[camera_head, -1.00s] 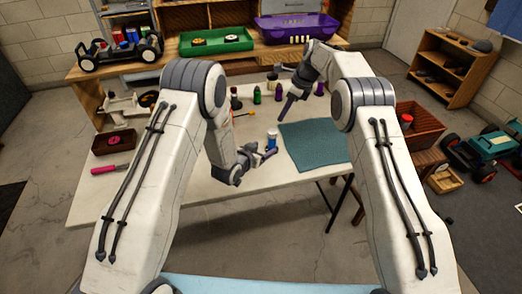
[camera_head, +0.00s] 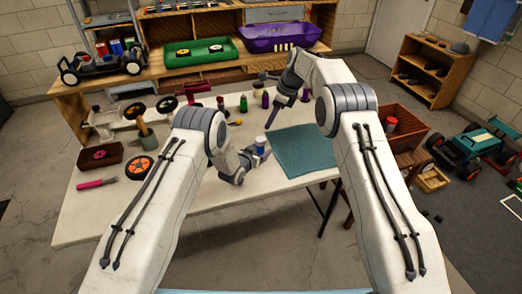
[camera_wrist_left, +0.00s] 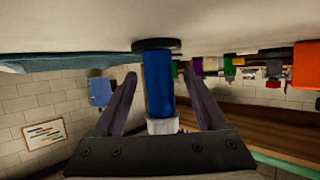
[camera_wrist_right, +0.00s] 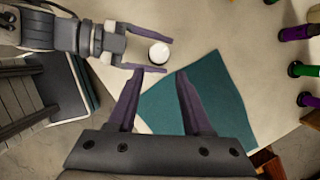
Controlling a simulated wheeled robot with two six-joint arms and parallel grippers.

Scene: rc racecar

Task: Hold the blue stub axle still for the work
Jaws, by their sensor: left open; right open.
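The blue stub axle (camera_head: 260,143), a blue cylinder with a white top, stands upright on the white table. In the left wrist view the axle (camera_wrist_left: 158,82) appears upside down, on a dark round base. My left gripper (camera_head: 256,155) is open, low over the table, with its fingers on either side of the axle and gaps visible in the left wrist view. The right wrist view shows the axle's white top (camera_wrist_right: 159,53) between the left fingertips.
The teal mat (camera_head: 303,151) lies right of the axle. Several small bottles, including a green one (camera_head: 243,103), stand behind it. Wheels, a dark tray (camera_head: 99,156) and a pink-handled tool (camera_head: 97,183) lie at left. Bare table lies in front.

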